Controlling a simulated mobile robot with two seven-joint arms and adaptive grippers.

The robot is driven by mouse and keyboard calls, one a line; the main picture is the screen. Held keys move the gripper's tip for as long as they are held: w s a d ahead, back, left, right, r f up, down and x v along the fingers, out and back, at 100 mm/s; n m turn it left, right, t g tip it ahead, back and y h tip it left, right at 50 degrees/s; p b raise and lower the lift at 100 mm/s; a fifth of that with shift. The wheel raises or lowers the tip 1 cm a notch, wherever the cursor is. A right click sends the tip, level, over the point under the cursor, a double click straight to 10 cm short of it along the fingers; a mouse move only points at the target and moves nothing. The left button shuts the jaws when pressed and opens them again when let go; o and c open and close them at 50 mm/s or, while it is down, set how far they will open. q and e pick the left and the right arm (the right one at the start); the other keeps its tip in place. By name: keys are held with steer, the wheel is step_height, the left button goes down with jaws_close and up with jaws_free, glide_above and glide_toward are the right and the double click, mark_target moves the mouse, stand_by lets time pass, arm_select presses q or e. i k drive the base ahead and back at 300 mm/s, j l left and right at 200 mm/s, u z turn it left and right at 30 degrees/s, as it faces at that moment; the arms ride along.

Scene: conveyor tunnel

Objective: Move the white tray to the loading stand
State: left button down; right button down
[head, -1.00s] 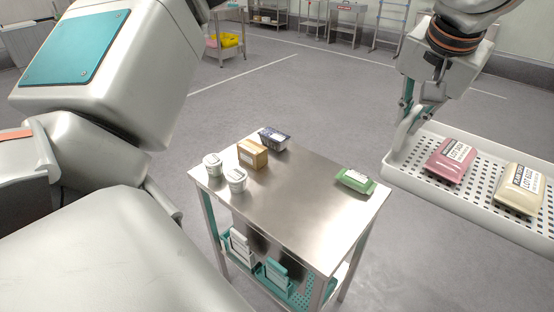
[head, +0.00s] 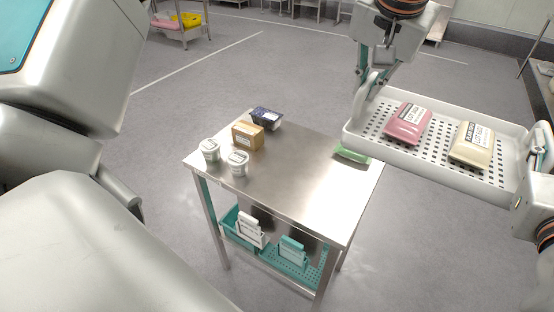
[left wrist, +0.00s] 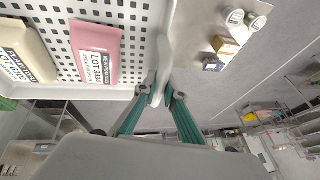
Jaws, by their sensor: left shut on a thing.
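The white tray (head: 380,145) is perforated and hangs roughly level in the air at the right of the head view. It carries a pink packet (head: 408,124) and a cream packet (head: 472,145). My left gripper (head: 363,90) is shut on the handle at its left end; the left wrist view shows the teal fingers (left wrist: 160,98) at the tray's rim. My right gripper (head: 538,150) is at the tray's right end, partly cut off, its jaws unclear. A steel stand (head: 290,180) is in the middle; no label identifies it as the loading stand.
On the stand are two white tubs (head: 239,164), a brown box (head: 247,136), a dark pack (head: 266,118) and a green pack (head: 352,153), partly hidden by the tray. Its lower shelf holds teal bins (head: 240,226). Another table (head: 180,28) is far back. Grey floor is open around.

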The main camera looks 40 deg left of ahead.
mark_target(309, 188)
steer(key=k+j, duration=0.15)
steer(key=j, duration=0.15)
steer(key=k+j, duration=0.15)
steer(key=j, duration=0.2)
steer(key=k+j, duration=0.35)
steer(key=j, duration=0.25)
